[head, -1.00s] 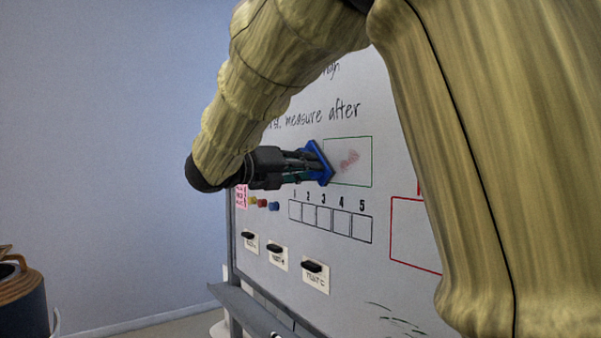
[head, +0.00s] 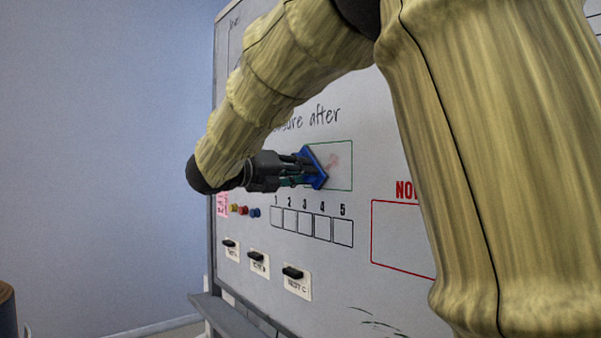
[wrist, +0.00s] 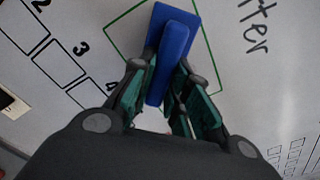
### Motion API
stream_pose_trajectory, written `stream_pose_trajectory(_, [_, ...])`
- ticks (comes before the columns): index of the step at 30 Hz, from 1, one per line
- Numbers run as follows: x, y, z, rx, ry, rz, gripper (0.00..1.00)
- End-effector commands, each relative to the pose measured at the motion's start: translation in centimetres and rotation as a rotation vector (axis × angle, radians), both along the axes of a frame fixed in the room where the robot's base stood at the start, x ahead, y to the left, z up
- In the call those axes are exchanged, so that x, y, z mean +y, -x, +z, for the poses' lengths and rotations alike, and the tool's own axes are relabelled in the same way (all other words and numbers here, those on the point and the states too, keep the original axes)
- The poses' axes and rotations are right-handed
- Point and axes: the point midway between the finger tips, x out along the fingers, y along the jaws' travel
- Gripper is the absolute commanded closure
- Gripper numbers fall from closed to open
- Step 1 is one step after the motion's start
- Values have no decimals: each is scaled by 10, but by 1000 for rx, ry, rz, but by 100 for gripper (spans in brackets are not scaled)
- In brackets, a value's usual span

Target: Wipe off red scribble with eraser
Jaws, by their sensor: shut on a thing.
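My gripper (head: 300,171) is shut on the blue eraser (head: 316,168) and holds it at the whiteboard (head: 330,262). In the wrist view the eraser (wrist: 174,55) sits between my fingers (wrist: 168,90), its flat base toward the board. The eraser covers the left part of a green-outlined box. I cannot tell whether the eraser touches the board.
Below the green box is a row of numbered squares (head: 312,223). Coloured round magnets (head: 244,211) and several black clips on labels (head: 293,272) are on the board's left. A red-outlined box (head: 402,237) is at right, partly behind my arm. A tray ledge (head: 232,317) runs along the board's bottom.

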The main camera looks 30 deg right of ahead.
Motion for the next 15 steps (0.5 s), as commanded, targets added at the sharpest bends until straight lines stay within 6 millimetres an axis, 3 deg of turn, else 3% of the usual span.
stream_pose_trajectory(15, [-5,0,0,-1,0,0,100])
